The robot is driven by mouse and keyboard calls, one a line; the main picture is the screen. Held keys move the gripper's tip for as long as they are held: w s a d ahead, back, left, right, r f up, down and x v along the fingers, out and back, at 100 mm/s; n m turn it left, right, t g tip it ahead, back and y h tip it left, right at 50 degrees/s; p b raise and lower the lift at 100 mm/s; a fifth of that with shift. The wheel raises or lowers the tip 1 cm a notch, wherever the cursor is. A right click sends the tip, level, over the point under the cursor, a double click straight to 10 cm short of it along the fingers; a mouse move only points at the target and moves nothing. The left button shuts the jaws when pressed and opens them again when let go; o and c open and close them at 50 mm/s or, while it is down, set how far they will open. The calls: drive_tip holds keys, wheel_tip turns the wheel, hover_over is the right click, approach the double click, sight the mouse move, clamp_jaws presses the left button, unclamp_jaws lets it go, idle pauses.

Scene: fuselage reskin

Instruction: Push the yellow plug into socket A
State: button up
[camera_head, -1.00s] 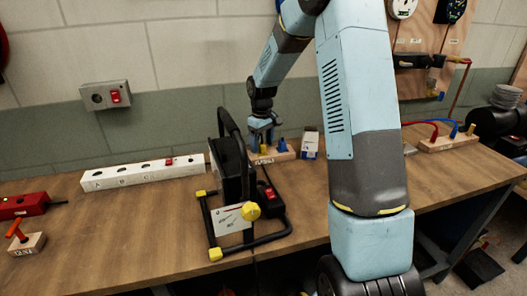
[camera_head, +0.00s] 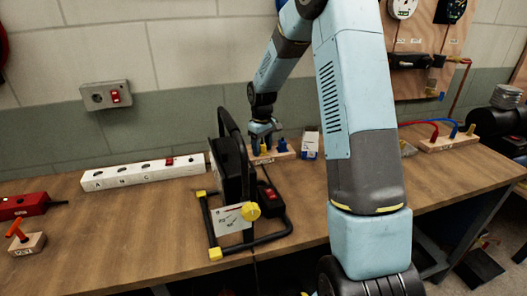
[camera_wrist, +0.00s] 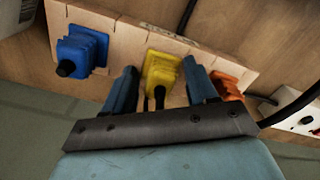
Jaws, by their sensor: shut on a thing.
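The yellow plug (camera_wrist: 163,72) stands in a wooden block (camera_wrist: 125,32), between the two fingers of my gripper (camera_wrist: 161,88) in the wrist view. My gripper is shut on it; its fingers sit on either side of the plug body. In the head view my gripper (camera_head: 263,138) is over the same block, behind the cable reel, and the yellow plug shows as a small patch under it. Socket A (camera_head: 98,174) is at the left end of the white power strip (camera_head: 137,176), which lies along the wall; no plug shows in it.
A blue plug (camera_wrist: 78,52) and an orange plug (camera_wrist: 226,82) flank the yellow one in the block. The black cable reel (camera_head: 233,170) stands between the strip and the block. A small box (camera_head: 310,145) is right of the block.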

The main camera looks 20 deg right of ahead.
sight(262, 144)
drive_tip(key=shift+c, duration=1.1)
drive_tip(key=shift+r, duration=1.4)
drive_tip(key=shift+r, duration=1.45)
